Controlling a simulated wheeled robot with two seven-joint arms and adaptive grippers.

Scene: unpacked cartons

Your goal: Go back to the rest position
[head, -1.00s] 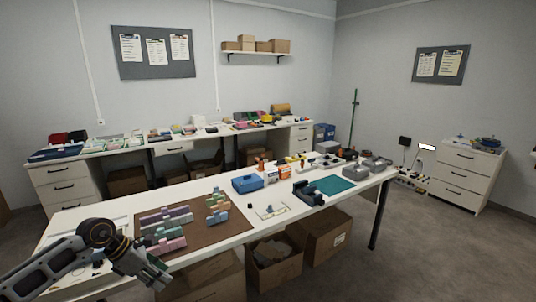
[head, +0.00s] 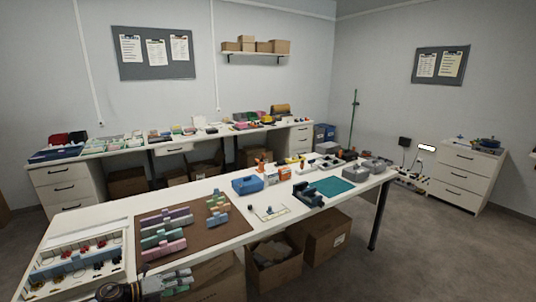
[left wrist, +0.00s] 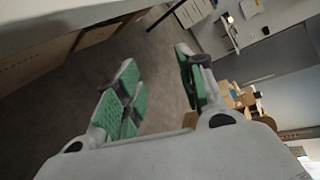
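My left gripper (head: 178,281) is at the bottom edge of the head view, in front of the near edge of the white table (head: 262,232) and clear of it. In the left wrist view, the fingers of my left gripper (left wrist: 156,65) have green pads and stand apart. Nothing is between them; the grey floor shows in the gap. My right gripper is in neither view.
On the table lie a brown mat (head: 188,242) with coloured blocks, a white compartment tray (head: 60,262), a blue bin (head: 247,184) and a green mat (head: 331,186). Open cartons (head: 322,237) stand below its front edge. The floor at right is free.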

